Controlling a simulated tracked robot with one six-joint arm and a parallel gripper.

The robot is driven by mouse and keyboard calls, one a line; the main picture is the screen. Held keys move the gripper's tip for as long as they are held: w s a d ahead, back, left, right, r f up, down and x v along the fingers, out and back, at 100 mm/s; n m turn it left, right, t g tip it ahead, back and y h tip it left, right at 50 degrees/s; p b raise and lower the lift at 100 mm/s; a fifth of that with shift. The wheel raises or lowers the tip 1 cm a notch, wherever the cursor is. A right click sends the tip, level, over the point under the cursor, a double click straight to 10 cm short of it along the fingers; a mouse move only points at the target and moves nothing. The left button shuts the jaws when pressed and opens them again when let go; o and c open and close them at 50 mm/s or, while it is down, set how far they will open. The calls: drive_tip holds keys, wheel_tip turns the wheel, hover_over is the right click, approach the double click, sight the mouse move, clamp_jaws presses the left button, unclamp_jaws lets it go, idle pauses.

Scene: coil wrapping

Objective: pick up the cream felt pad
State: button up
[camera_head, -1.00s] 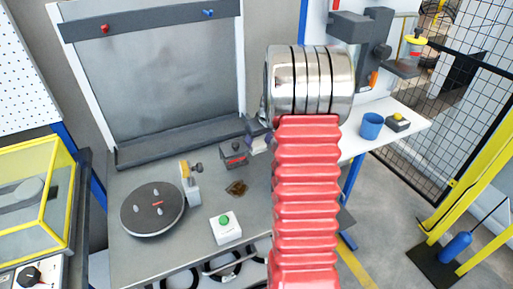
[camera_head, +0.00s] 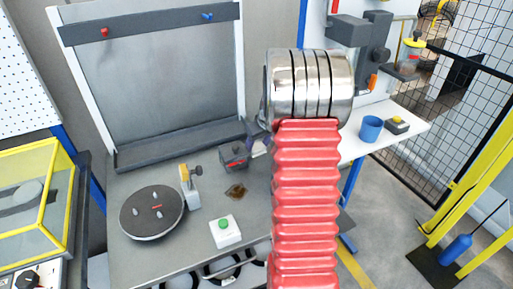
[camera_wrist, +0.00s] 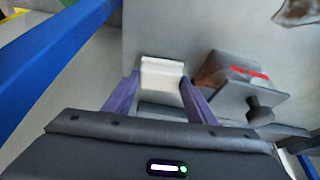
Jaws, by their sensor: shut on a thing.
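The cream felt pad (camera_wrist: 162,72) shows in the wrist view as a small pale block with a stepped face, between my two purple fingers. My gripper (camera_wrist: 160,84) is shut on it, with one finger at each side. I cannot tell whether the pad touches the grey table (camera_wrist: 215,40) or is held just above it. In the head view my gripper (camera_head: 259,147) is at the right part of the grey workbench (camera_head: 160,262), largely hidden behind my red arm. The pad cannot be made out clearly there.
A dark box with a red mark (camera_head: 233,157) stands just left of my gripper; it also shows in the wrist view (camera_wrist: 243,80). Further left are a green-button box (camera_head: 225,231), a yellow-topped post (camera_head: 189,185) and a round dark disc (camera_head: 152,212).

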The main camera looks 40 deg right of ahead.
sight(257, 147)
wheel_tip(257, 147, up, 10)
idle(0.5)
idle(0.3)
drive_tip(key=o, duration=0.5)
drive_tip(key=shift+c, duration=0.2)
drive_tip(key=c, duration=0.4)
drive_tip(key=shift+o, duration=0.2)
drive_tip(key=shift+a, duration=0.1)
drive_tip(key=w+a+r, duration=0.2)
drive_tip(key=w+a, duration=0.1)
drive_tip(key=a, duration=0.9)
drive_tip(key=w+a+r, duration=0.2)
drive_tip(key=w+a, duration=0.2)
drive_tip(key=a, duration=0.9)
drive_tip(key=w+a+r+m, duration=0.1)
drive_tip(key=w+a+r, duration=0.2)
drive_tip(key=a, duration=0.9)
drive_tip(key=shift+w+a+h, duration=0.15)
drive_tip(key=shift+h, duration=0.15)
